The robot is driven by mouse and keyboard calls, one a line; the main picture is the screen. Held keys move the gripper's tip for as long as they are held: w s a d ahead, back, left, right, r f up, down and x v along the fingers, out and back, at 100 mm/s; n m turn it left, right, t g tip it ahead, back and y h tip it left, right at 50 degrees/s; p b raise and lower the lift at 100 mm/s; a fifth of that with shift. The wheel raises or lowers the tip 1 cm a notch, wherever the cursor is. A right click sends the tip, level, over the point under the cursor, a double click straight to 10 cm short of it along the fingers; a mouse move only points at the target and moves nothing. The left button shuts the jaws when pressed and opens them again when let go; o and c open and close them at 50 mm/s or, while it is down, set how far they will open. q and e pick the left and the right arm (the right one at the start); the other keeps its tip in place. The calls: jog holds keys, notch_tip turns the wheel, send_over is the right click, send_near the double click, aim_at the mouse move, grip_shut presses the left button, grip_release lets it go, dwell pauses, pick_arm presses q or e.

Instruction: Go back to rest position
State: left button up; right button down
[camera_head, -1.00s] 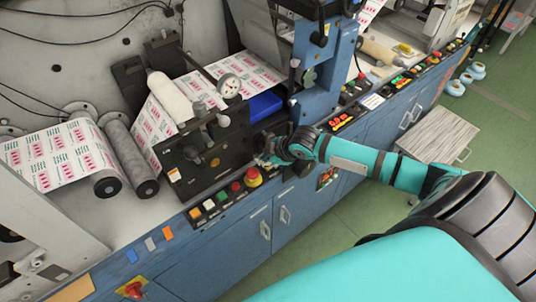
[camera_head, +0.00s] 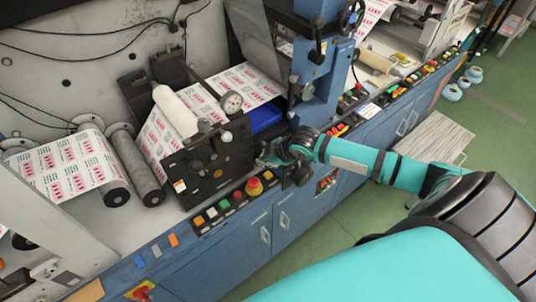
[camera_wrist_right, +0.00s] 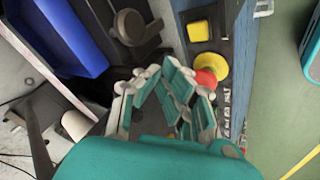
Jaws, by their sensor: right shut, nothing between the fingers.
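My right gripper (camera_head: 272,152) is at the end of the teal arm reaching in from the right in the head view. It is just right of the black gauge bracket (camera_head: 205,160), above the front edge of the machine. In the right wrist view the gripper's jointed fingers (camera_wrist_right: 160,75) are shut with nothing between them. Behind them is the control strip with a red knob on a yellow base (camera_wrist_right: 207,78) and a yellow button (camera_wrist_right: 198,31). I cannot tell whether the fingers touch anything. My left gripper is in neither view.
The printed web (camera_head: 65,170) and rollers (camera_head: 140,170) are at left. Blue cabinets (camera_head: 280,225) run along the front.

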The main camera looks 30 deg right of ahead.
dwell(0.7)
jog(key=s+a+f+m+g, duration=0.1)
jog(key=s+a+f+m, duration=0.1)
jog(key=s+a, duration=0.95)
jog(key=s+r+m+g+h, duration=0.3)
jog(key=s+m, duration=0.5)
jog(key=s, duration=0.7)
notch_tip(320, 180, down, 32)
jog(key=s+g+y+b, duration=0.1)
jog(key=s+b, duration=0.1)
jog(key=b, duration=0.4)
jog(key=s+d+f+b, duration=0.1)
jog(key=s+f+b, duration=0.1)
jog(key=s+f, duration=0.6)
jog(key=s+d+f+g+b, duration=0.1)
jog(key=s+d+f+b, duration=0.1)
jog(key=s+f, duration=0.5)
notch_tip(320, 180, down, 4)
jog(key=shift+s+d+r, duration=0.25)
jog(key=shift+s, duration=0.1)
